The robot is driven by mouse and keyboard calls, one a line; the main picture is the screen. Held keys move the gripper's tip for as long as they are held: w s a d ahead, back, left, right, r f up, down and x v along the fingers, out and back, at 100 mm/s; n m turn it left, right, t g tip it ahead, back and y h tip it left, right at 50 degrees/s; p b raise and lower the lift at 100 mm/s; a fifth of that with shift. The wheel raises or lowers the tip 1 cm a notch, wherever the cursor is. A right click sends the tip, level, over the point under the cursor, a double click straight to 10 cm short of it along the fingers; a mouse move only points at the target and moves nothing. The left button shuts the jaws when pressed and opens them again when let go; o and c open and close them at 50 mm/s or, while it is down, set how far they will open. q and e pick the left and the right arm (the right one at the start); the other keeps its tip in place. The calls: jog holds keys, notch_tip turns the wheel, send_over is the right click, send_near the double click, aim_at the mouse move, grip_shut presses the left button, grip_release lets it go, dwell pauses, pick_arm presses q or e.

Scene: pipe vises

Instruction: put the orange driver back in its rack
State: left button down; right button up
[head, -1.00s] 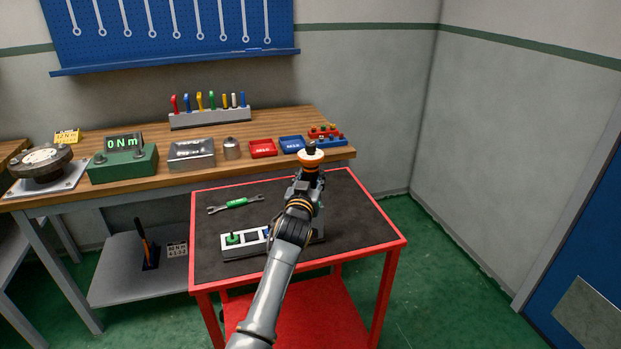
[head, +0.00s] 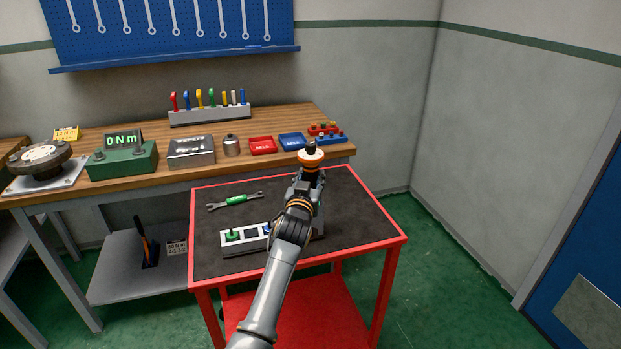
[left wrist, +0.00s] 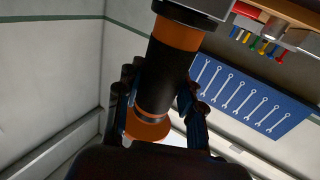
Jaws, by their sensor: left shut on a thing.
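The orange driver (head: 311,156) shows in the head view as an orange and white cap with a black knob, above my left gripper (head: 308,178). In the left wrist view, the driver (left wrist: 172,70) has a black body with orange bands. My left gripper (left wrist: 163,105) is shut on it, with fingers on both sides. A light grey rack (head: 231,252) lies on the cart, with a green-topped thing (head: 232,236) and a blue-topped thing (head: 267,229) in it. My arm hides the rack's right part. My right gripper is not in view.
The red cart (head: 370,215) has a dark top with free room at right. A green-handled wrench (head: 237,200) lies on it. The wooden bench (head: 130,135) behind carries red (head: 262,147) and blue (head: 292,143) trays and a rack of coloured tools (head: 210,118).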

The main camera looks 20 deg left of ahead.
pick_arm(q)
jog(key=shift+r, duration=0.1)
jog(key=c, duration=0.8)
grip_release()
jog(key=shift+o, duration=0.2)
jog(key=shift+s+f, duration=0.1)
jog(key=shift+f, duration=0.25)
jog(key=s+d, duration=0.1)
jog(key=s, duration=1.1)
jog(key=shift+d+r, duration=0.25)
jog(key=shift+r, duration=0.05)
jog(key=shift+f, duration=0.1)
